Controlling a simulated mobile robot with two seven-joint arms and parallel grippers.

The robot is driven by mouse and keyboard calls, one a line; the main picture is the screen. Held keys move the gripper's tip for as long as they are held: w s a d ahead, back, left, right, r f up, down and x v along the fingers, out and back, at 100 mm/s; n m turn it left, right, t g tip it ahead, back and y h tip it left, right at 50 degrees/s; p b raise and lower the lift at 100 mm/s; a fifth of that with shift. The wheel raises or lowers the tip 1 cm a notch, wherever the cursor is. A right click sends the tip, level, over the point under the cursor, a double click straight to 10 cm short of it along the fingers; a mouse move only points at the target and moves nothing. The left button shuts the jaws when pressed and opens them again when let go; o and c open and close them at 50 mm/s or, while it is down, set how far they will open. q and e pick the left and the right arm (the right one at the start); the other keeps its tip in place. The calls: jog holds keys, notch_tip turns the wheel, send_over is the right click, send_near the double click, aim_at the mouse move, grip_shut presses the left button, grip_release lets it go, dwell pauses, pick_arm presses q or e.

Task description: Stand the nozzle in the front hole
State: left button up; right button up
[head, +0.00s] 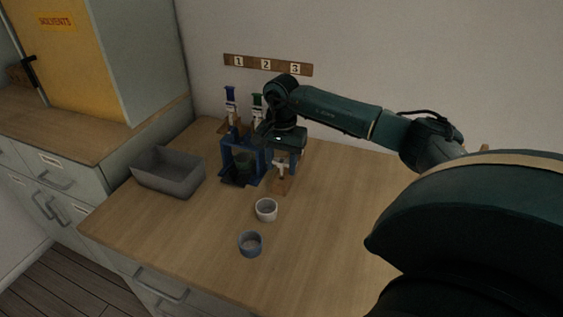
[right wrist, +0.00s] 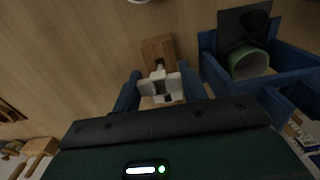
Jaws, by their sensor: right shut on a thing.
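My right gripper (right wrist: 160,88) is shut on a white piece with a narrow tip, which I take to be the nozzle (right wrist: 158,76). It sits between the two blue fingers. In the head view the gripper (head: 284,158) is at the right of the blue rack, and the white nozzle (head: 281,169) shows below it. A small wooden block (right wrist: 157,46) lies by the nozzle's tip; it also shows in the head view (head: 281,187). I cannot tell whether the nozzle touches the block, and no open front hole is clear. My left gripper is out of view.
The blue rack (right wrist: 210,68) holds a green cup (right wrist: 249,64), close beside the gripper. A grey bin (head: 169,173) stands left. A white cup (head: 266,210) and a blue-grey cup (head: 249,243) stand in front. Blue- and green-topped items stand behind, below a numbered board (head: 267,65).

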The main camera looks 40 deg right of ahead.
aim_at(282, 175)
jog(key=shift+f+b, duration=1.5)
jog(key=shift+f, duration=0.6)
dwell(1.6)
jog(key=o, duration=0.8)
jog(key=shift+o, duration=0.2)
jog(key=shift+r, duration=0.1)
jog(key=shift+r+p, duration=1.85)
jog(key=shift+r, duration=0.6)
jog(key=shift+r, duration=0.1)
